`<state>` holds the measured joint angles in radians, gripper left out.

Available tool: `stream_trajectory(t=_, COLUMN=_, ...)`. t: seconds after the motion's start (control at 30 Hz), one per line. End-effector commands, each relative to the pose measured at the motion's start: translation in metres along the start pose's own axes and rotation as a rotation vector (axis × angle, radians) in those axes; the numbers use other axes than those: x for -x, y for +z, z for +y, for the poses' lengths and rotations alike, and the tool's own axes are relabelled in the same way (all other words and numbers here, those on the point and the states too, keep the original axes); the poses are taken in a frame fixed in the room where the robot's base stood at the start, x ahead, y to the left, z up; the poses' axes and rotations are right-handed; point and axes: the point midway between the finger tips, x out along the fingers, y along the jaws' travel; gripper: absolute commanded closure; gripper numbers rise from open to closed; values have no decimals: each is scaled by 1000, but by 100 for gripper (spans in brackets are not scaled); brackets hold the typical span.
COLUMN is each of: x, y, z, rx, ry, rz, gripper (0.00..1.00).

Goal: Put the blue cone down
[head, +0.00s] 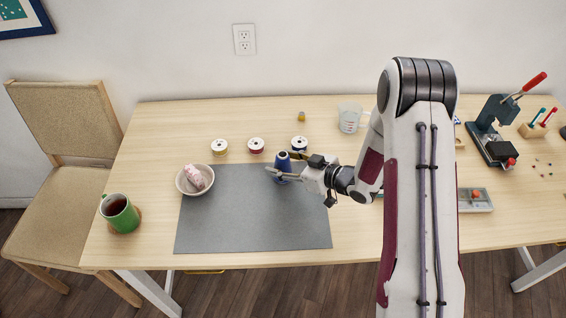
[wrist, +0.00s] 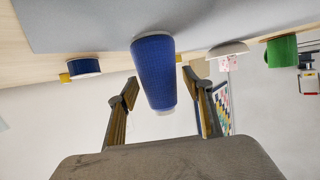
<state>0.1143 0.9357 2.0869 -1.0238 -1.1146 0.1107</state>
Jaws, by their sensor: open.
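The blue cone (head: 283,163) stands upright at the back right of the grey mat (head: 250,225). In the wrist view the cone (wrist: 154,75) is between the two fingers, with its wide base against the mat (wrist: 220,18). My gripper (head: 282,168) reaches in from the right, with its fingers on either side of the cone. In the wrist view my gripper (wrist: 160,84) is open, with visible gaps between the fingers and the cone. In the head view the fingers hide part of the cone.
A blue spool (head: 299,143) stands close behind the cone, with a red spool (head: 256,145) and a dark yellow spool (head: 219,147) further left. A bowl (head: 184,187) with a pink thing sits at the mat's left edge, near a green mug (head: 120,214). The front of the mat is clear.

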Motion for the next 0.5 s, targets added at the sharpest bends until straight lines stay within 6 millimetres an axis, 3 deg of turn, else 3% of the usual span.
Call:
stream_trajectory(t=0.27, x=2, y=-3, z=0, rx=1, ry=0, rz=0, gripper=50)
stream_trajectory(t=0.5, x=24, y=-2, z=1, rx=-2, ry=2, rz=0, gripper=50)
